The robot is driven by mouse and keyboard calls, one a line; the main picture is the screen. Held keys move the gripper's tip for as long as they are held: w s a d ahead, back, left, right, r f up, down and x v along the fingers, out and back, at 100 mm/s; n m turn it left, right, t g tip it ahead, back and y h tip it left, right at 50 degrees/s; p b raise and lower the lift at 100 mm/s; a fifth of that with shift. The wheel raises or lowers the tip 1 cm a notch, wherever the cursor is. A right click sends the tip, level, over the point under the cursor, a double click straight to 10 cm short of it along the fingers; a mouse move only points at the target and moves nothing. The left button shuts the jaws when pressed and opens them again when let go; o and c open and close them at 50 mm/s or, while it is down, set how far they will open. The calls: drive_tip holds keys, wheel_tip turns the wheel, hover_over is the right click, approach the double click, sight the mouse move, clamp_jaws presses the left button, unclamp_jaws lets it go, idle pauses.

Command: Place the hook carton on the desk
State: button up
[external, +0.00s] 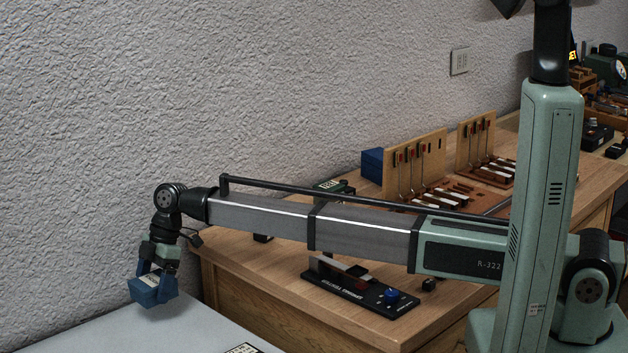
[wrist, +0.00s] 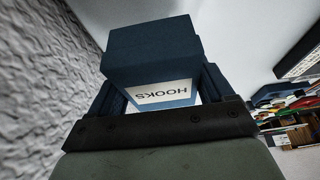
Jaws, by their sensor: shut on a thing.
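The hook carton (external: 146,292) is a small blue box with a white label. In the wrist view the hook carton (wrist: 150,48) fills the space between the fingers, and its label reads HOOKS upside down. My gripper (external: 155,284) has blue fingers and is shut on the carton. In the wrist view my gripper (wrist: 160,92) has a finger on each side of it. It hangs at the lower left, over or near a pale grey surface; the exact height is hard to tell. The wooden desk (external: 232,272) stands to the right, along the wall.
On the desk are a black device with a blue knob (external: 362,287), a blue box (external: 373,164) and wooden stands with piano action parts (external: 415,160). The pale grey surface (external: 185,332) is mostly bare, with a labelled item (external: 243,348) at its front. The textured wall is close behind.

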sight(158, 317)
drive_tip(key=shift+f, duration=2.6)
drive_tip(key=shift+f, duration=0.15)
drive_tip(key=o, duration=1)
drive_tip(key=v, duration=1.2)
drive_tip(key=shift+r, duration=0.2)
